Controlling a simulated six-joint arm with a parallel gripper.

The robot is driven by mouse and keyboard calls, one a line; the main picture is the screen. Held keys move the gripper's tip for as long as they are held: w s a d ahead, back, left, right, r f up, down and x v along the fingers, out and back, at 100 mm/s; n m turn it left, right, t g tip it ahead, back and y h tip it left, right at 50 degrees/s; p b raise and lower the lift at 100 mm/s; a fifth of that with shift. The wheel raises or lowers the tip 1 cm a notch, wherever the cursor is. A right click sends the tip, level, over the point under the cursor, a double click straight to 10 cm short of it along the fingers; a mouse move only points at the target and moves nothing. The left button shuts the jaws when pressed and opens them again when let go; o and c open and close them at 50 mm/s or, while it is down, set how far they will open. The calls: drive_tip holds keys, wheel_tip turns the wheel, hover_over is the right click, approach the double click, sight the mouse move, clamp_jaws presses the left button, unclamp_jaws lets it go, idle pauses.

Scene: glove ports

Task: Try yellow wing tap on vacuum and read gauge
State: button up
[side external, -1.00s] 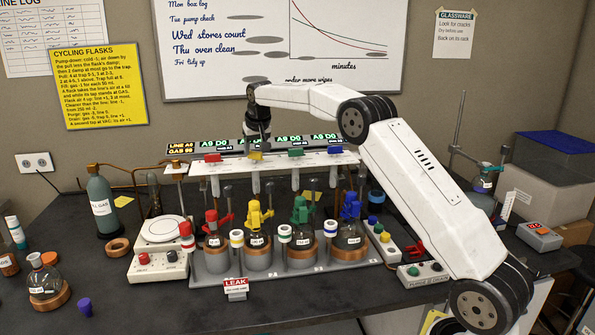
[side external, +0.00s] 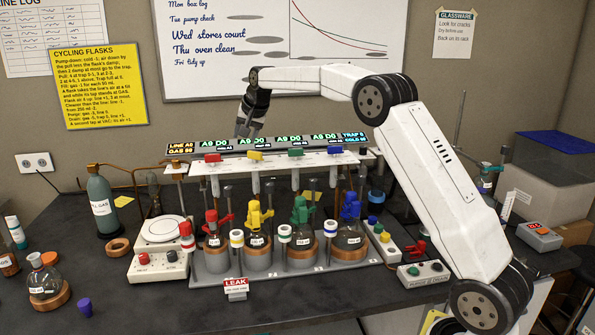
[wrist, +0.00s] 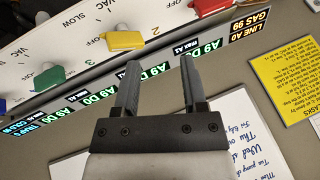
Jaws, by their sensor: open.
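The yellow wing tap (side external: 256,155) sits on the white manifold panel (side external: 285,164), second from the left in the side view. In the wrist view the yellow tap (wrist: 127,40) lies beyond the fingertips, by the "2". My gripper (side external: 243,132) hangs above the gauge strip, clear of the tap. In the wrist view my gripper (wrist: 160,66) is open, with nothing between its fingers. The lit gauge strip (side external: 275,143) runs behind the taps; its green readouts show "A9 D0". The end readout (wrist: 250,24) shows "LINE A0 GAS 99".
A red tap (side external: 212,157), a green tap (side external: 295,152) and a blue tap (side external: 335,149) share the panel. Several flasks with coloured clamps stand below it. A LEAK sign (side external: 236,286) stands in front. A whiteboard (side external: 220,60) hangs behind.

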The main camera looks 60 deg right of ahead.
drive_tip(key=m, duration=0.1)
drive_tip(key=w+a+m+t, duration=0.1)
drive_tip(key=m, duration=0.1)
drive_tip(key=shift+a+f+y, duration=0.15)
drive_tip(key=shift+f+y, duration=0.15)
drive_tip(key=shift+w+a+f+m+t, duration=0.1)
drive_tip(key=shift+a+m+t, duration=0.15)
drive_tip(key=shift+m, duration=0.35)
drive_tip(key=shift+w+a+f+m+t, duration=0.1)
drive_tip(key=shift+m+t, duration=0.25)
drive_tip(key=shift+m, duration=0.25)
drive_tip(key=m, duration=0.2)
drive_tip(key=shift+w+a+m+t, duration=0.1)
drive_tip(key=shift+a+m+t, duration=0.2)
drive_tip(key=shift+t, duration=0.1)
drive_tip(key=shift+a+f+m+t, duration=0.15)
drive_tip(key=shift+m+t, duration=0.45)
drive_tip(key=shift+m, duration=1.2)
